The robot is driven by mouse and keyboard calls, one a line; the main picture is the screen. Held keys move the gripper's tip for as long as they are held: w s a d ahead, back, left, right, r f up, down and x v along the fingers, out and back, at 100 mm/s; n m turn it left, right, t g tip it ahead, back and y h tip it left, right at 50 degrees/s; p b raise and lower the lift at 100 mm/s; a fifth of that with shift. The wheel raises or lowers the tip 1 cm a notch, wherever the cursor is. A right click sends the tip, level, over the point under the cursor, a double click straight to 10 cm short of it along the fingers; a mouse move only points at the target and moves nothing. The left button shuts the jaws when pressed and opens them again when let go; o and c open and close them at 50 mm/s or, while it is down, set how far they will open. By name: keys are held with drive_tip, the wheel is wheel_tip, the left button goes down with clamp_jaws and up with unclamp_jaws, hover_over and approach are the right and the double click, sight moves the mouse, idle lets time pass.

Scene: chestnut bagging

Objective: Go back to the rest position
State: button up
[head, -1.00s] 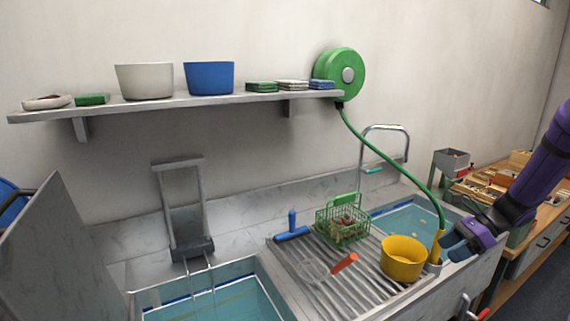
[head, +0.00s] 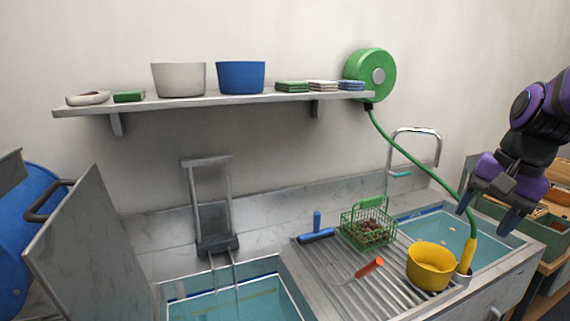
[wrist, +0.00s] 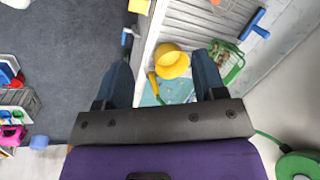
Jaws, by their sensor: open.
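My gripper (head: 489,214) is at the right of the head view, above the right basin, with its blue fingers apart and nothing between them. In the wrist view my gripper (wrist: 163,85) shows its two fingers spread wide, with the yellow bowl and sink seen well beyond them. My purple arm reaches in from the right edge of the head view. No object is held.
The yellow bowl (head: 431,265) and green basket (head: 368,230) of chestnuts stand on the ribbed drainboard (head: 330,277). The green hose (head: 405,157) runs from the reel (head: 370,75) down near my gripper. A shelf (head: 220,101) is on the wall. A wooden bench stands at right.

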drive_tip(key=s+a+r+n+t+h, duration=0.2)
drive_tip(key=s+n, duration=0.5)
drive_tip(key=s, duration=0.4)
drive_tip(key=shift+s+a+r+n+t, duration=0.5)
drive_tip(key=shift+r+t, duration=0.4)
drive_tip(key=shift+r, duration=0.45)
